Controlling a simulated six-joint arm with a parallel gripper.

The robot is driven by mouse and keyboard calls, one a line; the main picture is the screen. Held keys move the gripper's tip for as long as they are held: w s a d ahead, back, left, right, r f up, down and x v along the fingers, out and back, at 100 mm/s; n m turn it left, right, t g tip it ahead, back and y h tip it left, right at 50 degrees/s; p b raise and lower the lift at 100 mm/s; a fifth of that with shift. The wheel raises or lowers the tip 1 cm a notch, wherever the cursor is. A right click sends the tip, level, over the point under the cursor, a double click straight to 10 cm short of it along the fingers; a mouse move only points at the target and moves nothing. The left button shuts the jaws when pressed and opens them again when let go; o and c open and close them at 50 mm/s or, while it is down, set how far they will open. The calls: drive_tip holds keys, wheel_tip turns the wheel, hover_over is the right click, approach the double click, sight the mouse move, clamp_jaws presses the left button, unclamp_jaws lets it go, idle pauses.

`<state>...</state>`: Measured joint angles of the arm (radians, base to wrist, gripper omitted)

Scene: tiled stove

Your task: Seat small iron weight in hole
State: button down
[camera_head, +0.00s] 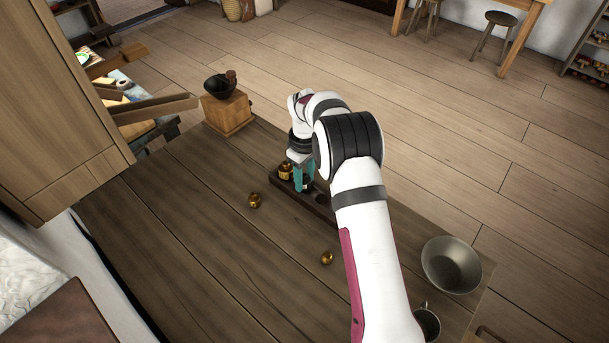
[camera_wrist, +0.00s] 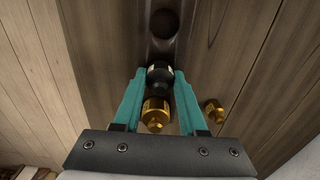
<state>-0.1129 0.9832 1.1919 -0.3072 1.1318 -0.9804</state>
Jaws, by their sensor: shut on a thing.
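My gripper (camera_head: 304,184) is over the dark wooden weight block (camera_head: 322,208), fingers pointing down. In the wrist view, the teal fingers (camera_wrist: 160,76) are shut on the small dark iron weight (camera_wrist: 159,70). The weight is at the block; I cannot tell whether its base is inside a hole. A round empty hole (camera_wrist: 165,25) shows farther along the block (camera_wrist: 184,42). A brass weight (camera_head: 286,171) stands at the block's left end, and shows behind the iron weight in the wrist view (camera_wrist: 156,113). The iron weight is largely hidden in the head view.
Two loose brass weights, one (camera_head: 254,200) left of the block and one (camera_head: 327,258) in front, lie on the table (camera_head: 190,235). A wooden grinder (camera_head: 228,113) stands at the far corner. A metal bowl (camera_head: 451,265) and a mug (camera_head: 427,322) are at the right.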

sight(305, 175)
drive_tip(key=shift+f, duration=0.35)
drive_tip(key=shift+c, duration=1.9)
unclamp_jaws()
wheel_tip(305, 175, up, 16)
drive_tip(key=shift+f, duration=0.15)
